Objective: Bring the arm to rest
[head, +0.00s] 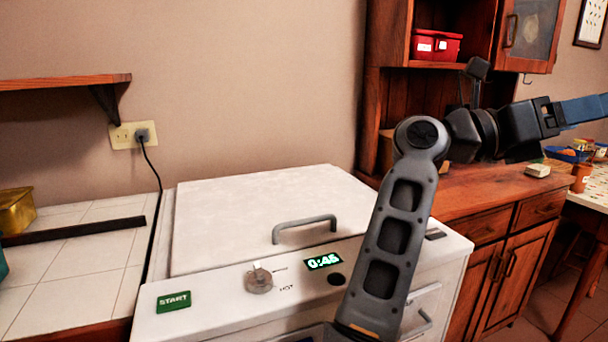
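My grey arm (392,235) rises from the bottom of the head view in front of a white appliance, and bends at a joint near the top. From there it reaches right, over the wooden counter. My gripper (585,109) seems to be the black and blue end part at the right edge. Its tips run out of the picture, so its opening and anything in it are hidden.
The white appliance (250,205) has a closed lid with a handle (304,226), a knob, a green START button (173,301) and a display (323,262) reading 0:45. A wooden cabinet (395,95) stands behind the arm. A table (597,197) holds small items at right.

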